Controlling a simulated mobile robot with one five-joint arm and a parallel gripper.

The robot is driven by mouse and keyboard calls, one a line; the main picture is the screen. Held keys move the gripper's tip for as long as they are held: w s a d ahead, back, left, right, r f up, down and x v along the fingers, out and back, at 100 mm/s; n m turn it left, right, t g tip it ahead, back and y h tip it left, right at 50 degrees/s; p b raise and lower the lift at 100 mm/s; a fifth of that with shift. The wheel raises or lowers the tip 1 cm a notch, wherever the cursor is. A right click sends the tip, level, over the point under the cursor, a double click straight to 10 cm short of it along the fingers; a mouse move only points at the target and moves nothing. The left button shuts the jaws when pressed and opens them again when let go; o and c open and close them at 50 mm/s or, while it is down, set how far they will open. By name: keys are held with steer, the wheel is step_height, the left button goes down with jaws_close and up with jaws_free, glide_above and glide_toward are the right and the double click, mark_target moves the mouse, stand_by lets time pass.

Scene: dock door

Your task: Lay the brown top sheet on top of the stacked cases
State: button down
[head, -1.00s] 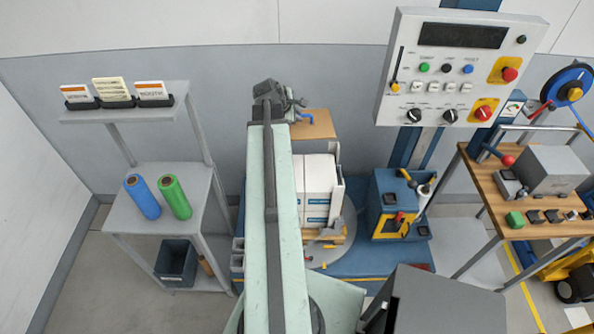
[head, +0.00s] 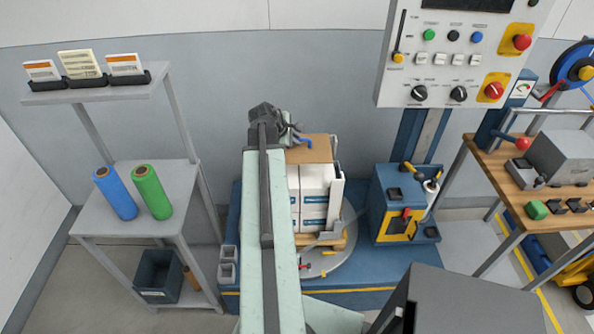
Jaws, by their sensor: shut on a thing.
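The brown top sheet (head: 316,150) shows in the head view at the upper end of my arm, to the right of it. My gripper (head: 299,138) is shut on the sheet's near-left edge, partly hidden behind my arm. The stacked white cases (head: 315,193) stand on a wooden pallet (head: 325,243) on the round turntable (head: 345,262). The sheet appears just above and behind the top of the cases; I cannot tell whether it touches them. My arm hides the left part of the stack and of the sheet.
A grey upright (head: 337,200) stands at the stack's right side. A blue wrapper carriage (head: 398,205) and the control panel (head: 460,55) are to the right. A grey shelf (head: 140,205) with a blue roll (head: 116,193) and a green roll (head: 151,192) is left.

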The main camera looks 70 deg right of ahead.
step_height(320, 180, down, 10)
steer(key=b, duration=0.8)
steer(key=shift+r+b, duration=0.2)
steer(key=shift+b, duration=0.15)
steer(key=shift+r, duration=0.2)
steer(key=c, duration=1.5)
jaws_free()
steer(key=shift+o, duration=0.2)
steer(key=p+v, duration=0.9)
steer(key=v, duration=0.2)
steer(key=shift+a+r, duration=0.1)
steer(key=shift+r, duration=0.2)
steer(key=shift+w+a+r+p, duration=0.15)
steer(key=shift+a+p, duration=0.1)
steer(key=shift+p, duration=0.15)
